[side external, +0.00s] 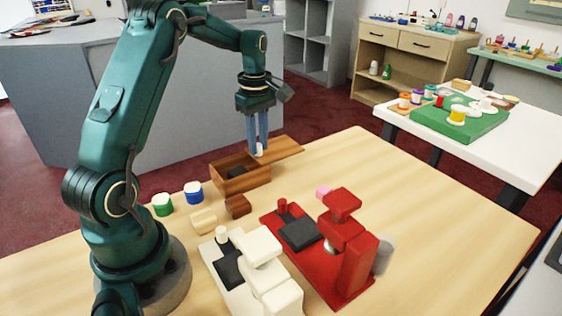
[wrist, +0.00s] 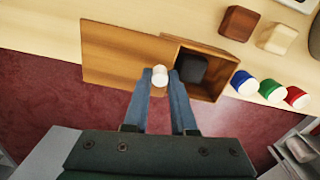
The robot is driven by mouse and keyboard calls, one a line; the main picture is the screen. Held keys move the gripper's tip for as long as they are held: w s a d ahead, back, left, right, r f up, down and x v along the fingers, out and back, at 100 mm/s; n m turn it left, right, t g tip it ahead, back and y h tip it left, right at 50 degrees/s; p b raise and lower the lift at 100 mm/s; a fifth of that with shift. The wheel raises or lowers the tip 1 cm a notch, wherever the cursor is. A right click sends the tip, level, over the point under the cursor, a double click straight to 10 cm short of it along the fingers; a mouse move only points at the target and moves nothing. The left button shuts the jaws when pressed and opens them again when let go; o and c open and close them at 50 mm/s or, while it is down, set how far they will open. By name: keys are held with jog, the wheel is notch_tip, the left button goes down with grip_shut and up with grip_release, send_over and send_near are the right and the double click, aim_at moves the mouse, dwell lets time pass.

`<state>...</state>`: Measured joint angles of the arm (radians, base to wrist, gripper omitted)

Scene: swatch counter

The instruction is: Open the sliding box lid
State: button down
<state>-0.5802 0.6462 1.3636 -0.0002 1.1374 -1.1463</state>
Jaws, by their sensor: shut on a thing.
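The wooden box (side external: 245,181) stands near the table's far edge. Its flat wooden lid (side external: 284,147) is slid far out to the right in the side view, and to the left in the wrist view (wrist: 115,52). A small white knob (wrist: 159,76) stands on the lid. My gripper (wrist: 161,74) is shut on this knob, with one blue finger on each side; the fingers point down in the side view (side external: 259,147). Much of the box's inside is uncovered, and a dark block (wrist: 192,68) lies in it.
A brown block (side external: 238,206), a cream block (side external: 203,221), a blue-and-white pot (side external: 193,192) and a green-and-white pot (side external: 162,204) are near the box. A white machine (side external: 262,275) and a red machine (side external: 350,260) stand in front. The table's right side is clear.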

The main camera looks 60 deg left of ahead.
aim_at(263, 152)
jog(key=shift+w, duration=0.55)
jog(key=c, duration=0.7)
grip_release()
jog(key=shift+r, duration=0.1)
jog(key=shift+r, duration=2.5)
